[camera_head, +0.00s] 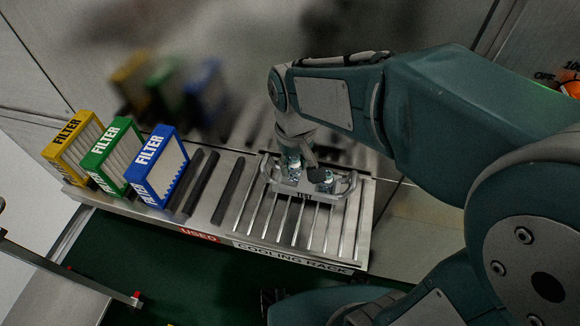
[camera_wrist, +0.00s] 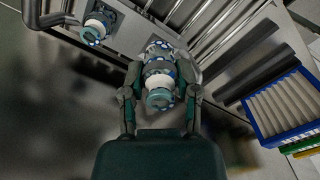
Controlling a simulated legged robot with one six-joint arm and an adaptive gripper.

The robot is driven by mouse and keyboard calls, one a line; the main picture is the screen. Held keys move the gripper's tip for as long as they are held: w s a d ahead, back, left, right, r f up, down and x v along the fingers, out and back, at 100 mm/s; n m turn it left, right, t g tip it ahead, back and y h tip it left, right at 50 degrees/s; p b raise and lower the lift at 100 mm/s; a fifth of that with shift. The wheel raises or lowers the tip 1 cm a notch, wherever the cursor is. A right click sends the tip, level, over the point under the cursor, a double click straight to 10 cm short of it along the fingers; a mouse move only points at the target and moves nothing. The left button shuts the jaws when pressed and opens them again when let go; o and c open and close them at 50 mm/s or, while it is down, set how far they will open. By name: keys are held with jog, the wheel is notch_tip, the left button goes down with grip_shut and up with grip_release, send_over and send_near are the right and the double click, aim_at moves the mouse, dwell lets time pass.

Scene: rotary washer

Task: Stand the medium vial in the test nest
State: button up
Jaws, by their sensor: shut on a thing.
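The test nest is a grey tray (camera_head: 304,196) with a handle at each end and a TEST label, lying on the cooling rack. It also shows in the wrist view (camera_wrist: 125,38). My gripper (camera_wrist: 160,88) is shut on a vial (camera_wrist: 158,72) with a teal and white body and blue dots. In the head view this vial (camera_head: 293,168) is at the left part of the nest, partly hidden by my gripper (camera_head: 297,153). I cannot tell whether its base rests in the nest. A second similar vial (camera_head: 326,181) stands in the right part, also in the wrist view (camera_wrist: 97,27).
The slatted cooling rack (camera_head: 285,228) lies under the nest, with free slats in front. Yellow (camera_head: 73,138), green (camera_head: 108,152) and blue (camera_head: 155,168) framed filters stand in the USED section at left. Dark empty slots lie between filters and nest. A metal wall is behind.

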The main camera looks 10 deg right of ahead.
jog(key=w+f, duration=0.1)
jog(key=f, duration=0.1)
jog(key=w+f, duration=0.1)
jog(key=w, duration=0.1)
jog(key=shift+a+f, duration=0.4)
jog(key=f, duration=0.3)
jog(key=shift+w+f, duration=0.1)
jog(key=shift+w, duration=0.15)
jog(key=shift+c, duration=0.3)
jog(key=shift+f, duration=0.15)
jog(key=shift+c, duration=0.5)
jog(key=shift+f, duration=0.15)
jog(key=o, duration=1)
jog(key=shift+c, duration=0.2)
